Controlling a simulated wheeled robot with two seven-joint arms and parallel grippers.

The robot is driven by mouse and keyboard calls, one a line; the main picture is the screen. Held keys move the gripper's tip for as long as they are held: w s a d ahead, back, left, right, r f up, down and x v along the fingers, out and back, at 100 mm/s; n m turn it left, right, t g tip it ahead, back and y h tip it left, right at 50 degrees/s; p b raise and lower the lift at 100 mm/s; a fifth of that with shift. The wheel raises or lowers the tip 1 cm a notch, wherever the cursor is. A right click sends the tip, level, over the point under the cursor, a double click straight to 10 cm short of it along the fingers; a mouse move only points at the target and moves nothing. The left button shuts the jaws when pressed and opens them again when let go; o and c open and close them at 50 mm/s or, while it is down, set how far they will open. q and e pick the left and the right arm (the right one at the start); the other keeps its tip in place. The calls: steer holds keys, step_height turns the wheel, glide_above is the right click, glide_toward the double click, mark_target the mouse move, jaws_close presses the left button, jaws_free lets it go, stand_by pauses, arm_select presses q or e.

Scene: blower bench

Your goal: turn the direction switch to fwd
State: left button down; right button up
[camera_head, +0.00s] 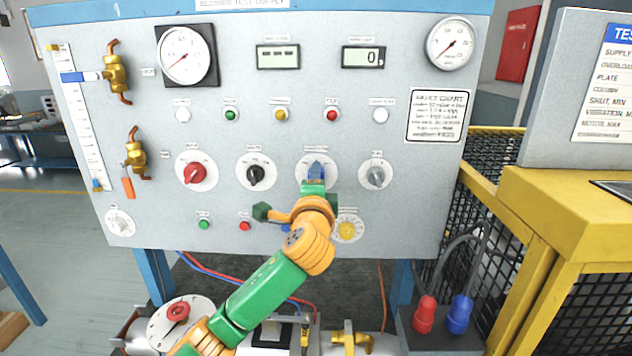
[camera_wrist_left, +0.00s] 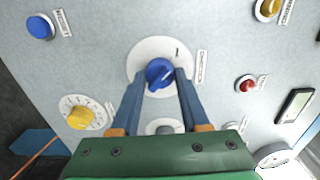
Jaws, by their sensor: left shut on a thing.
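The direction switch is a blue knob (camera_wrist_left: 159,73) on a round white dial plate (camera_wrist_left: 140,58), in the middle of the wrist view. Its printed label (camera_wrist_left: 201,66) stands beside the plate. A pale line shows on the knob's face, but I cannot read which position it marks. My left gripper (camera_wrist_left: 158,84) is shut on the blue knob, one blue-grey finger on each side. In the head view my left gripper (camera_head: 316,171) reaches up to the panel and covers most of the knob; the white plate (camera_head: 301,171) shows around it. My right gripper is not in view.
The grey panel (camera_head: 310,130) also has a red knob (camera_head: 194,173), a black knob (camera_head: 256,174) and a grey knob (camera_head: 376,177) in the same row. A yellow knob (camera_head: 347,230) sits below. Gauges, lamps and displays are above. A yellow frame (camera_head: 560,215) stands at right.

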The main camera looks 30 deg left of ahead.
arm_select(q)
steer(key=shift+c, duration=2)
jaws_free()
steer(key=b+v, duration=0.2)
steer(key=v, duration=0.5)
steer(key=shift+b, duration=0.4)
steer(key=shift+f, duration=0.1)
